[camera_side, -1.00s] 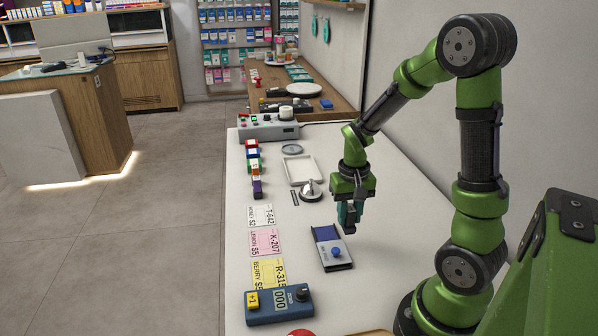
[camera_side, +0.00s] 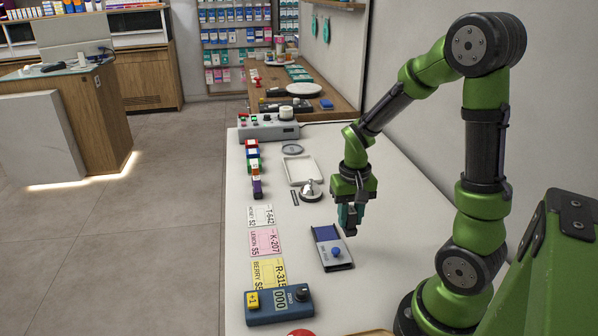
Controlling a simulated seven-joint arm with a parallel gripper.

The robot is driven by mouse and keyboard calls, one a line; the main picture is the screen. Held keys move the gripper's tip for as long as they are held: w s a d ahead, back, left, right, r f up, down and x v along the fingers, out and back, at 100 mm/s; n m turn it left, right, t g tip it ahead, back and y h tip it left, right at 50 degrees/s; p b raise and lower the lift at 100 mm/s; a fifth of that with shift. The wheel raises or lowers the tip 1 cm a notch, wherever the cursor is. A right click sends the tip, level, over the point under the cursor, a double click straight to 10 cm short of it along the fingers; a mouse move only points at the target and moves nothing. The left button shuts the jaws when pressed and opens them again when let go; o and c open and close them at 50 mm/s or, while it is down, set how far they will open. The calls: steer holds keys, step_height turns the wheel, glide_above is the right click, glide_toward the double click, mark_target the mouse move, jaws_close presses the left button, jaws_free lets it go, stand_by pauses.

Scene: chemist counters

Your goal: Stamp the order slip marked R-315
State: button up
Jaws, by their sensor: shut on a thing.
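The yellow order slip marked R-315 (camera_side: 268,271) lies flat on the white counter, its near edge partly hidden by a blue counter device (camera_side: 278,307). A pink slip K-207 (camera_side: 265,241) and a white slip T-642 (camera_side: 261,215) lie beyond it. An ink pad with a blue surface (camera_side: 325,233) and a blue knob at its near end lies right of the slips. My gripper (camera_side: 350,228), with teal fingers, is shut on a small dark thing, mostly hidden by the fingers. It hangs just above and right of the pad's far end; I cannot tell what the thing is.
Several coloured blocks (camera_side: 253,168) stand in a row along the left edge. A white tray (camera_side: 301,170), a silver bell-like thing (camera_side: 311,190) and a grey control box (camera_side: 267,127) stand farther back. A red knob shows at the near edge. The counter right of the pad is clear.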

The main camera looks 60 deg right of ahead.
steer(key=w+r, duration=0.3)
steer(key=w, duration=0.3)
steer(key=shift+f, duration=3.05)
steer(key=shift+f, duration=0.6)
step_height(320, 180, up, 7)
steer(key=shift+r, duration=0.1)
steer(key=w+a+f+n, duration=0.15)
steer(key=a+n, duration=0.25)
steer(key=a, duration=0.5)
steer(key=w+a+r+n, duration=0.1)
steer(key=w+a+n, duration=0.25)
steer(key=a, duration=0.55)
steer(key=shift+n, duration=0.65)
steer(key=shift+s+f, duration=0.15)
steer(key=shift+f, duration=1.45)
steer(key=shift+s+f, duration=0.15)
steer(key=shift+f, duration=1.45)
